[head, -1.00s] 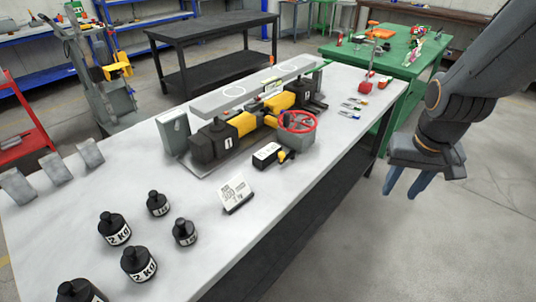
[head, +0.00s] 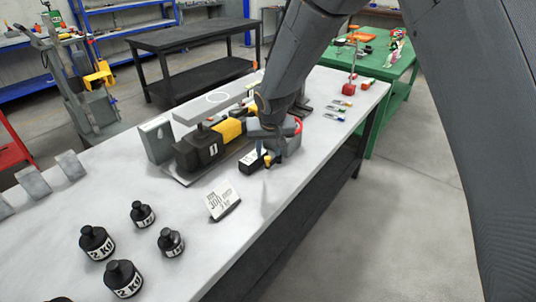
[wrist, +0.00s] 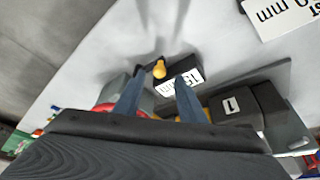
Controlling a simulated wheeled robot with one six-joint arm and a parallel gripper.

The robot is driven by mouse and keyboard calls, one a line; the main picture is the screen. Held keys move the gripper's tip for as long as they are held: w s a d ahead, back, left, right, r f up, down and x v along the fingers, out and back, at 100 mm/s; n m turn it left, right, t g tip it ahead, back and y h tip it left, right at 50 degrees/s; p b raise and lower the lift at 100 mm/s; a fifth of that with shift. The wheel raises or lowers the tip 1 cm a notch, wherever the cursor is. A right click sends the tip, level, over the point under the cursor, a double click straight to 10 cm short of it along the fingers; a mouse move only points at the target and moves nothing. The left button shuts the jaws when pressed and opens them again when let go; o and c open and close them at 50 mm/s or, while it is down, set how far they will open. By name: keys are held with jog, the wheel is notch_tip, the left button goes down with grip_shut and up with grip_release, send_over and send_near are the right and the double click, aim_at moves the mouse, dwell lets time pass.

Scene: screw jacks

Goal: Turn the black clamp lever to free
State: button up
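A small black box with a white label (head: 250,160) sits on the white bench by the screw jack (head: 203,150). A yellow knob (head: 267,160) shows beside the box, under my gripper (head: 268,148). In the wrist view the knob (wrist: 159,70) lies between the two blue fingers of my gripper (wrist: 162,78), beside the labelled black box (wrist: 178,88). The fingers are spread apart, and I see no grip on anything. I cannot clearly make out a black clamp lever; the fingers and arm cover part of this area. The red handwheel (head: 298,126) is partly hidden behind my gripper.
A card (head: 222,203) stands at the bench's front. Several black weights (head: 123,279) are at the near left. Grey blocks (head: 72,166) line the left side. Bench surface is clear between card and weights.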

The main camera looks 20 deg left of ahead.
aim_at(268, 158)
jog(key=shift+p+x, duration=0.35)
jog(key=shift+x, duration=1.45)
jog(key=shift+d, duration=0.1)
grip_shut()
